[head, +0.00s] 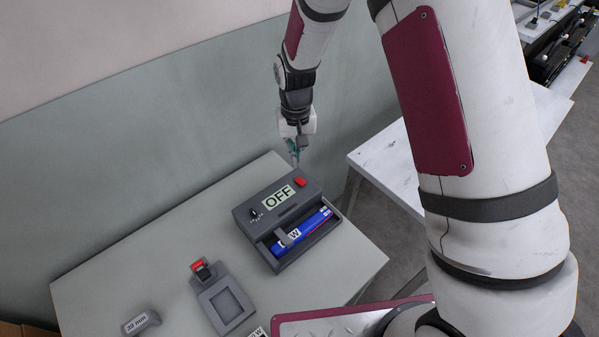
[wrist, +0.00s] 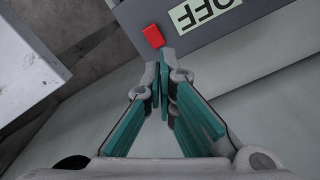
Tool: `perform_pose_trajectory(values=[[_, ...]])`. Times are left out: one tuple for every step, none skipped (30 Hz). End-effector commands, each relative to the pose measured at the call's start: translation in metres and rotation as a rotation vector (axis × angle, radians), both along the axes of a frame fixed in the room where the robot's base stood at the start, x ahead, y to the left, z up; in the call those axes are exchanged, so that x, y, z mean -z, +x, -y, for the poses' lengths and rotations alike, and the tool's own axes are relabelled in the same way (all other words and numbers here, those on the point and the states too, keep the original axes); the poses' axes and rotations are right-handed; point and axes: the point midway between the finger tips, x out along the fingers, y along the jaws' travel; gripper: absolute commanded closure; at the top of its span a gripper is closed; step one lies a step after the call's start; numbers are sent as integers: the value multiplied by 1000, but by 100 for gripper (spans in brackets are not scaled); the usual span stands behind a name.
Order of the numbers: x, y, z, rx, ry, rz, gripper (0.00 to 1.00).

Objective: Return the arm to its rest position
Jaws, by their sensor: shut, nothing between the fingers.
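My gripper (head: 295,154) is shut and empty. In the head view it hangs by the far edge of the light table, just behind the dark grey box (head: 247,213) marked OFF. In the wrist view its teal-padded fingers (wrist: 163,68) meet close to the red button (wrist: 153,36) of that box; I cannot tell whether they touch the box. The red button also shows in the head view (head: 300,182). My arm reaches down from the top of the head view.
The box holds a blue piece (head: 305,231) in its front bay. A grey fixture (head: 226,304) with a red-topped part and a grey piece labelled 20 mm (head: 141,323) are on the table (head: 150,262). A white table (head: 385,165) stands to the right, with a gap between. A wall runs behind.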

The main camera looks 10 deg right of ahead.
Motion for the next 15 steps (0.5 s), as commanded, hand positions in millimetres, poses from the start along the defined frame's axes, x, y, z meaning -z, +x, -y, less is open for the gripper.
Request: perform_pose_trajectory(values=[[0,0,0,0,0,0,100],[0,0,0,0,0,0,100],[0,0,0,0,0,0,100],[0,0,0,0,0,0,100],[0,0,0,0,0,0,100],[0,0,0,0,0,0,100],[-2,0,0,0,1,2,100],[-4,0,1,1,1,4,100],[-9,0,2,2,4,9,100],[-15,0,4,3,6,14,100],[-23,0,6,5,8,20,100],[-35,-1,9,7,13,30,100],[-45,-3,12,9,17,39,100],[-57,-4,15,10,20,50,100],[-73,-7,19,12,25,64,100]])
